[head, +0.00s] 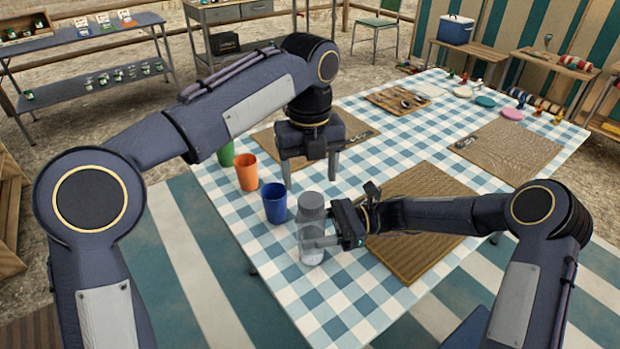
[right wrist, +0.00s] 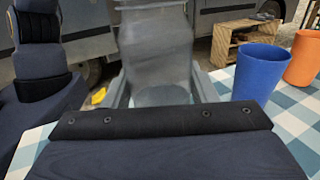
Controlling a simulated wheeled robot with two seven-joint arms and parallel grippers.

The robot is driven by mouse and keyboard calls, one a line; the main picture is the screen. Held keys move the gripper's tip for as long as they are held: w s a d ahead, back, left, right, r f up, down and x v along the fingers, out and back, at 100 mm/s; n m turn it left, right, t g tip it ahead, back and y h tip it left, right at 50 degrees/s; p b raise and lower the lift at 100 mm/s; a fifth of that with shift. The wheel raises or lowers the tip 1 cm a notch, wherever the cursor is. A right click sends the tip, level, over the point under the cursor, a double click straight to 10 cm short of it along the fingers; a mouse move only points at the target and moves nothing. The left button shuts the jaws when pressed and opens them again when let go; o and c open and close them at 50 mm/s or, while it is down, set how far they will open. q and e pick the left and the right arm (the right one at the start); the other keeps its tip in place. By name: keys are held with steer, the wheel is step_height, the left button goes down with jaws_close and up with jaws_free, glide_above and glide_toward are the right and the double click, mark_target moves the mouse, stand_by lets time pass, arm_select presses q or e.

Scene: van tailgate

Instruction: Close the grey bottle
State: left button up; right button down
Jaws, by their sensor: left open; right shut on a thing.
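The grey bottle (head: 311,238) stands upright at the near left edge of the checked table. It is see-through, and its top looks darker grey; I cannot tell whether that is a cap. My right gripper (head: 319,228) is shut on its body from the right. In the right wrist view the bottle (right wrist: 158,60) sits between the two fingers, its top cut off by the frame. My left gripper (head: 311,176) is open, pointing down, above and slightly behind the bottle's top, with nothing seen between its fingers.
A blue cup (head: 275,203), an orange cup (head: 246,172) and a green cup (head: 226,154) stand in a row left of the bottle. A brown mat (head: 415,245) lies to the right under my right arm.

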arm_select(q)
steer(key=shift+c, duration=0.5)
steer(key=shift+n, duration=1.1)
steer(key=n, duration=0.5)
steer(key=shift+s+d, duration=0.1)
steer(key=shift+s, duration=0.05)
steer(key=n, duration=0.2)
steer(key=shift+n, duration=0.3)
steer(key=n, duration=0.5)
steer(key=shift+s+r+n, duration=0.1)
steer(key=shift+r+n, duration=0.2)
steer(key=n, duration=0.2)
steer(key=shift+r+n, duration=0.15)
steer(key=shift+n, duration=0.25)
steer(key=n, duration=0.2)
steer(key=r+n, duration=0.1)
steer(key=n, duration=0.2)
steer(key=shift+s, duration=0.1)
steer(key=n, duration=0.4)
steer(key=shift+s+r+n, duration=0.1)
steer(key=shift+r+n, duration=0.25)
steer(key=shift+n, duration=0.05)
steer(key=n, duration=0.3)
steer(key=shift+r, duration=0.35)
